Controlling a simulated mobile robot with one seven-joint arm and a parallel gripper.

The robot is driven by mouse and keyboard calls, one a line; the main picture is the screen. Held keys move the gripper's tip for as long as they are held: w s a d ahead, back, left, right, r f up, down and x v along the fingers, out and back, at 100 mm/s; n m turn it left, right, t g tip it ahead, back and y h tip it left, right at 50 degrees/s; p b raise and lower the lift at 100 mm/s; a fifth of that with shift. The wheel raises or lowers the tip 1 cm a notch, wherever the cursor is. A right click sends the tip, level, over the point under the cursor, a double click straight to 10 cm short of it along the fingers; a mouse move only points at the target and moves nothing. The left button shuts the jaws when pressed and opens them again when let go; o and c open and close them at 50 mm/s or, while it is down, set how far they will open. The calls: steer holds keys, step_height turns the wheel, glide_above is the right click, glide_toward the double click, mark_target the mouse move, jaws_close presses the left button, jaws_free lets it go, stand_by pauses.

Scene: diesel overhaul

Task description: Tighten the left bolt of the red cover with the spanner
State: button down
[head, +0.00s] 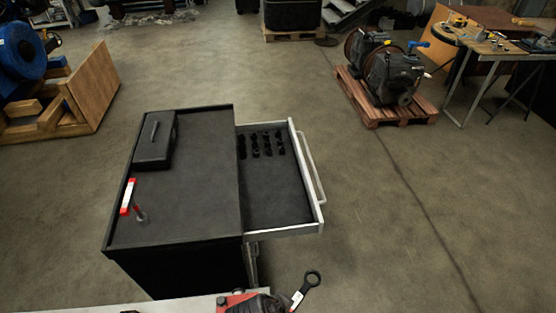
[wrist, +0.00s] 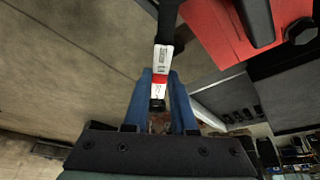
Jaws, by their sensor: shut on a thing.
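The spanner (wrist: 163,58) is black with a white and red label. My gripper (wrist: 160,88) is shut on its handle, with the two blue fingers on either side. Its far end runs out of the top of the wrist view. In the head view the spanner (head: 299,296) stands out near the bottom edge, with its dark ring end free in the air. The red cover (wrist: 222,30) is at the upper right of the wrist view, beside the spanner. A dark hex bolt (wrist: 300,32) is on it; I cannot tell which bolt. The red cover (head: 233,299) is mostly cut off in the head view.
A dark tool cabinet (head: 190,190) stands ahead with its drawer (head: 275,190) open to the right, holding several black sockets. A black case (head: 154,140) and a red-and-white item (head: 128,197) lie on top. Floor to the right is clear up to a pallet (head: 385,108).

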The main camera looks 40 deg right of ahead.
steer(key=shift+s+d+m, duration=0.1)
steer(key=shift+s+m, duration=0.25)
steer(key=shift+m, duration=0.15)
steer(key=shift+r, duration=0.9)
steer(key=w+n, duration=0.1)
steer(key=w+n+t, duration=0.1)
steer(key=n, duration=0.1)
steer(key=shift+w+a+n, duration=0.3)
steer(key=shift+w+a, duration=0.05)
steer(key=w+n, duration=0.1)
steer(key=w+a+n+t, duration=0.1)
steer(key=n, duration=0.1)
steer(key=shift+w+a+y, duration=0.15)
steer(key=shift+y, duration=0.25)
